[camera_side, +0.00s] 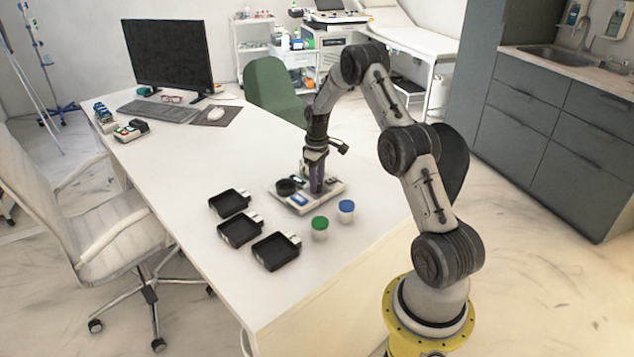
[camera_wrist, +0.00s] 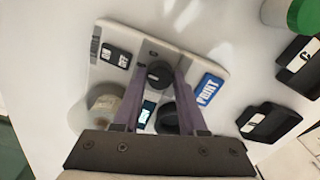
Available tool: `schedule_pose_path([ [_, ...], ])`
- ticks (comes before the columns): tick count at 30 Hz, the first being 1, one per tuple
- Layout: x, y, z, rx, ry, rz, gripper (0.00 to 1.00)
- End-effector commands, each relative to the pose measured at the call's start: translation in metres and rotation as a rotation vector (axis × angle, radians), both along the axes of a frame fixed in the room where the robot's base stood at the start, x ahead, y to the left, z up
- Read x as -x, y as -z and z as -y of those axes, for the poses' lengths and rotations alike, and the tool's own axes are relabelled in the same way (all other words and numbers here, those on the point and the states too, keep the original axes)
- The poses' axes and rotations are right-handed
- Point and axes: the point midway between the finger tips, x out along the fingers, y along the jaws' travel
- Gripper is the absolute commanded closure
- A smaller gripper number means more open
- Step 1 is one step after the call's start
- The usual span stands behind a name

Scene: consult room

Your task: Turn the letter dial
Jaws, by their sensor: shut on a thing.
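The label device is a pale flat plate (camera_side: 333,192) on the white desk; it also shows in the wrist view (camera_wrist: 218,68). It carries a small black dial (camera_wrist: 158,73), a larger round black part (camera_wrist: 168,120), a blue PRINT button (camera_wrist: 210,89), a black on/off switch (camera_wrist: 117,56) and a pale roll (camera_wrist: 104,103). My gripper (camera_side: 317,190) points down over the plate. In the wrist view my gripper (camera_wrist: 160,76) has its purple fingers on both sides of the small dial, shut on it. Any letters on the dial are too small to read.
Black trays (camera_side: 240,230) lie left of and in front of the device; one in the wrist view (camera_wrist: 270,122) is near the plate. A green-lidded jar (camera_side: 320,224) and a blue-lidded jar (camera_side: 346,206) stand close in front. A monitor (camera_side: 168,52) and keyboard (camera_side: 158,108) are farther back.

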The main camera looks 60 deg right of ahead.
Motion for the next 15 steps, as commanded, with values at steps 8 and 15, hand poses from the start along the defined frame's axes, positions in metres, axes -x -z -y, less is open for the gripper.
schedule_pose_path([
  [8,-0.0004,-0.0015,0.0001,0.001,0.095,0.001,1.00],
  [15,-0.0005,-0.0018,0.0001,0.001,0.284,0.001,1.00],
])
